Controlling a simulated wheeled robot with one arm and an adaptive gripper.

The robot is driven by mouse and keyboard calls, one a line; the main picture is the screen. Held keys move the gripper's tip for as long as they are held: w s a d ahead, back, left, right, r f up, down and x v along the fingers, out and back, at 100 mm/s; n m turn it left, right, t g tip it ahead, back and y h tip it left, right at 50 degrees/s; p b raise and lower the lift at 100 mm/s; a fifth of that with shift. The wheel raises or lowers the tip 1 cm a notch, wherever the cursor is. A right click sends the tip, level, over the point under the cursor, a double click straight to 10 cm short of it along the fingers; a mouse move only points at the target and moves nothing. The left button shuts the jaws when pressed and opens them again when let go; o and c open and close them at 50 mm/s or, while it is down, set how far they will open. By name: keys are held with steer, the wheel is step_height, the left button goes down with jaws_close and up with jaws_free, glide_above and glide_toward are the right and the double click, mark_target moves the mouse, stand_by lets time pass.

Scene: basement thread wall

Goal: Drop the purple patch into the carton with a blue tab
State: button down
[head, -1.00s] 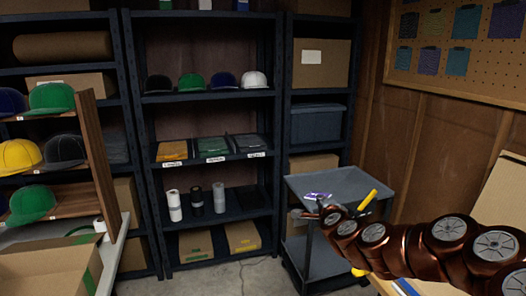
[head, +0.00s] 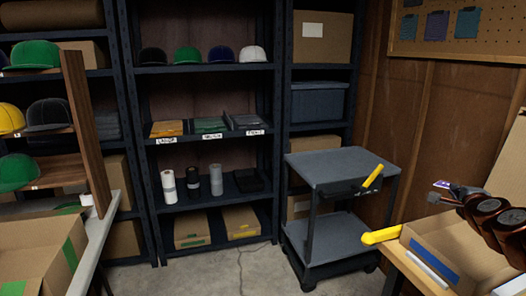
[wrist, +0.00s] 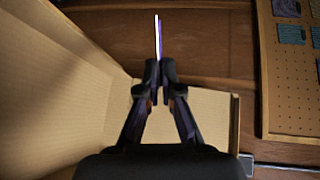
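The purple patch (head: 441,184) is held between the fingertips of my gripper (head: 453,190) at the right of the head view. In the wrist view it shows edge-on as a thin white and purple strip (wrist: 158,38), with my gripper (wrist: 158,80) shut on it. The carton with a blue tab (head: 474,257) stands open on a bench at the lower right, its blue tab (head: 434,262) on the near side. My gripper and the patch are above the carton's far part. The carton's cardboard walls (wrist: 55,95) fill the left of the wrist view.
An open carton with green tape (head: 30,250) stands on a table at the left. A grey cart (head: 340,166) with a yellow-handled item stands left of the bench. A yellow object (head: 381,235) juts out beside the blue-tab carton. Shelves line the back, and a pegboard hangs at the right.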

steer(key=s+d+f+m+h+b, duration=0.15)
steer(key=s+d+b, duration=0.25)
steer(key=s+d, duration=0.4)
step_height(320, 180, down, 7)
steer(key=b, duration=0.3)
steer(key=shift+r+g+b, duration=0.15)
steer(key=shift+g+b, duration=0.15)
steer(key=shift+b, duration=0.05)
steer(key=shift+s, duration=0.1)
steer(key=c, duration=1.2)
jaws_free()
steer(key=shift+c, duration=0.2)
steer(key=v, duration=0.7)
steer(key=shift+s+a, duration=0.15)
